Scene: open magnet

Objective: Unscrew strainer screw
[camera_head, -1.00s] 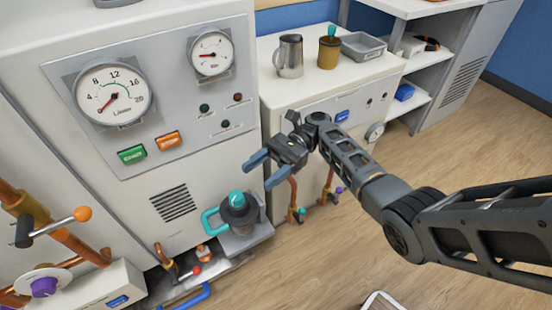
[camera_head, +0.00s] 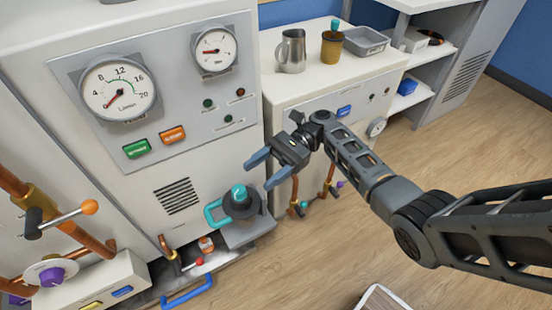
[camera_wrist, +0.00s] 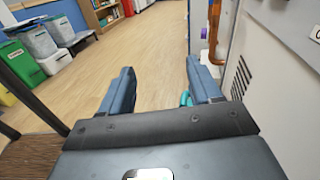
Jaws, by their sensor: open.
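No part in view is clearly marked as the strainer screw. A dark round fitting (camera_head: 243,207) with a teal knob (camera_head: 238,192) on top and a teal handle (camera_head: 211,214) at its left sits on a grey ledge of the machine. A brass-coloured cylinder (camera_head: 331,48) with a teal top stands on the white cabinet. My gripper (camera_head: 260,174) is open and empty, its blue fingers pointing left, appearing just above and right of the dark fitting. In the wrist view the open fingers (camera_wrist: 160,70) have floor between them, and a bit of teal (camera_wrist: 186,98) shows by the right finger.
A metal jug (camera_head: 291,52) and a grey tray (camera_head: 367,41) stand on the cabinet. Copper pipes (camera_head: 296,190) run down in front of it. An orange-tipped lever (camera_head: 62,218) is at the left. The wooden floor at the right is clear.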

